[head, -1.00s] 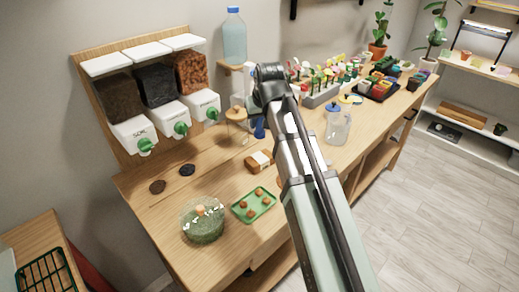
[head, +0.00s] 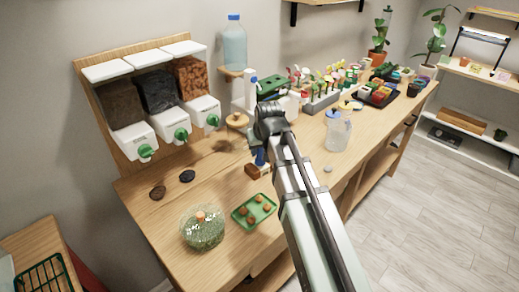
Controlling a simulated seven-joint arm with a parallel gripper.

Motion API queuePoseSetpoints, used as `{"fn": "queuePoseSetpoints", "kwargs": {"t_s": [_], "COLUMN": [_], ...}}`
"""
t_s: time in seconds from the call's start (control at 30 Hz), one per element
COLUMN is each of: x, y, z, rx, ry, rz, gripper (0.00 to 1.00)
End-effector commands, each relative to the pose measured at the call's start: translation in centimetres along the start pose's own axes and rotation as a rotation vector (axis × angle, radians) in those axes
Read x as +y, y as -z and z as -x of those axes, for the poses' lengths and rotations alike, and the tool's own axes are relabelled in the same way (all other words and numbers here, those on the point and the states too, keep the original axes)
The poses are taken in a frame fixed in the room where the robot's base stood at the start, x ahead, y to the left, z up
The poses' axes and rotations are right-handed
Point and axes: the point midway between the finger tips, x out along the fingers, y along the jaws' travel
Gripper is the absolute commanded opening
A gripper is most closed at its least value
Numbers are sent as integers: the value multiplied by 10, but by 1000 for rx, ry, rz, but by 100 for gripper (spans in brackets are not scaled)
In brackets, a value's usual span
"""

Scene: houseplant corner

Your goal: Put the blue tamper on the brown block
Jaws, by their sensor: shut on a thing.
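The blue tamper (head: 258,157) shows just left of my arm, low over the brown block (head: 255,173). The block lies on the wooden bench, and the tamper covers much of its pale label. The tamper looks upright. I cannot tell whether its foot touches the block or hangs just above it. My gripper (head: 259,146) is shut on the tamper from above. My own wrist and arm hide most of the fingers and the right side of the block.
A green tray (head: 241,216) with small brown balls and a clear round terrarium (head: 203,235) stand in front. A clear jug (head: 338,132) and plant labels stand beyond my arm.

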Motion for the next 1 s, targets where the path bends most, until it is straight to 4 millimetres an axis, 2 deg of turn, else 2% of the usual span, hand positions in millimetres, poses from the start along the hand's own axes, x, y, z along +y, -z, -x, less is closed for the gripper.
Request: {"fn": "queuePoseSetpoints", "kwargs": {"t_s": [0.27,0.3,0.53,0.83,1.0], "x": [0,0,0,0,0], "y": [-2,-1,-1,0,0], "z": [-3,-3,-2,-1,11], "rx": [-1,-1,-1,0,0], "ry": [0,0,0,0,0], "rz": [0,0,0,0,0], "gripper": [1,36,57,57,57]}}
